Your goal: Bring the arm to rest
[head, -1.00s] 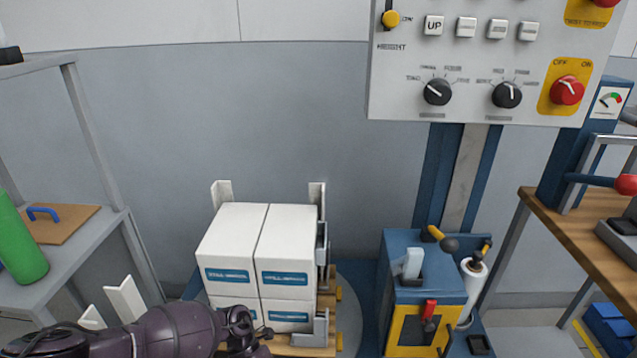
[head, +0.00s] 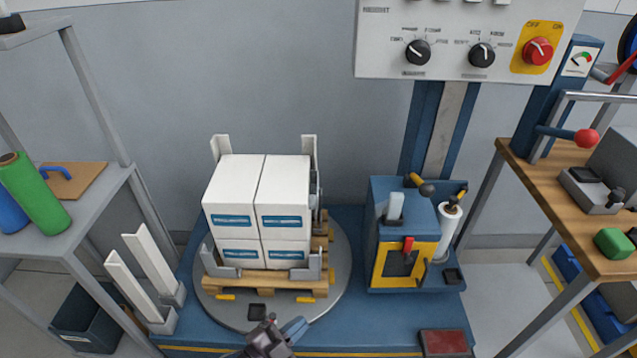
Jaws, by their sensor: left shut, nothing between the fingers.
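My left gripper (head: 270,330) shows at the bottom middle of the head view, in front of the round turntable (head: 212,300). It looks shut and holds nothing. It is apart from the white boxes (head: 230,190), which stand stacked on a wooden pallet (head: 262,281) on the turntable. Most of my left arm is below the picture edge. My right gripper is not in view.
The control panel (head: 450,20) hangs at the upper right. The blue and yellow wrapper unit (head: 400,245) with its film roll (head: 449,232) stands right of the boxes. A grey shelf (head: 90,215) is at the left, a wooden bench (head: 560,215) at the right.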

